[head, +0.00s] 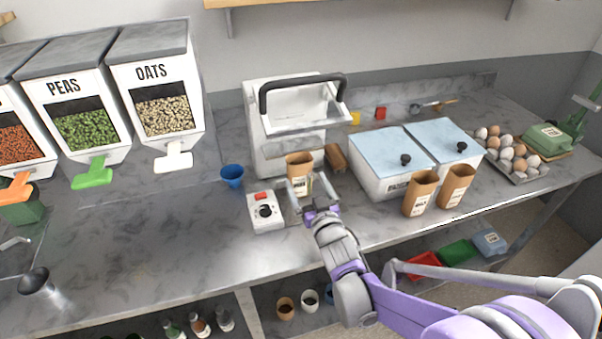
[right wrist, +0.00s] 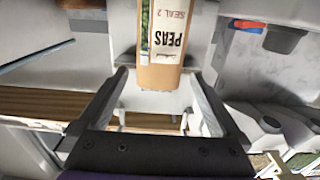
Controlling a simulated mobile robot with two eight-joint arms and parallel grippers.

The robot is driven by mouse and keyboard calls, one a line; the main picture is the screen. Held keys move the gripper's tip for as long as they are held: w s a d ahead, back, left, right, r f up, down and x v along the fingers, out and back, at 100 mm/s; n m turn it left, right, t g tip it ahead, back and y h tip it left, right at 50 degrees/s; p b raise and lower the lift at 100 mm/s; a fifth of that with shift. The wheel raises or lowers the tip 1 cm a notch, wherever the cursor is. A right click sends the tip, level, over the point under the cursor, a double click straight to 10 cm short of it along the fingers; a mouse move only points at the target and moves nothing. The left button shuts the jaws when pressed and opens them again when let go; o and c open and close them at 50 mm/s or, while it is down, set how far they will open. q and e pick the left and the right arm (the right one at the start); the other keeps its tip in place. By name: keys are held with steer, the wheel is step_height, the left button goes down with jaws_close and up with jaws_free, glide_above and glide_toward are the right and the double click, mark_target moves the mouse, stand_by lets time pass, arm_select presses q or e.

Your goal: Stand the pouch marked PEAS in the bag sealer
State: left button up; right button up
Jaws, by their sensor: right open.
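The kraft pouch marked PEAS (head: 300,160) stands upright at the front of the white bag sealer (head: 262,135), which has a black handle. In the right wrist view the pouch (right wrist: 160,72) shows its label, PEAS SEAL 2, upside down. My right gripper (head: 300,188) is open and empty, just in front of the pouch. Its fingers lie on either side of the pouch's line, with a gap visible. How the pouch's base sits in the sealer is hidden. My left gripper is not in view.
A control box (head: 265,212) with a knob and a blue cup (head: 232,176) stand left of the gripper. Two more kraft pouches (head: 420,194) (head: 456,187) stand by the blue-lidded bins (head: 391,160) on the right. The counter at left front is mostly clear.

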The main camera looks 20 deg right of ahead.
steer(key=s, duration=0.5)
steer(key=shift+s+d, duration=0.1)
steer(key=shift+s, duration=0.05)
steer(key=s+f+g, duration=0.1)
steer(key=s+g, duration=0.1)
steer(key=s, duration=0.1)
steer(key=s+d+f+g+h+p, duration=0.1)
steer(key=s+g, duration=0.1)
steer(key=s, duration=0.1)
steer(key=s+f+m+g, duration=0.1)
steer(key=s+f+g, duration=0.1)
steer(key=s, duration=0.1)
steer(key=shift+s+d+g+h, duration=0.3)
steer(key=shift+s+d, duration=0.1)
steer(key=s+a+f+g, duration=0.1)
steer(key=s+f+g, duration=0.1)
steer(key=s, duration=0.5)
steer(key=s+a+f+g+y+p, duration=0.1)
steer(key=s+f+g, duration=0.1)
steer(key=s+g, duration=0.2)
steer(key=s, duration=0.3)
steer(key=shift+n, duration=0.3)
steer(key=shift+w+d, duration=0.1)
steer(key=shift+c, duration=0.2)
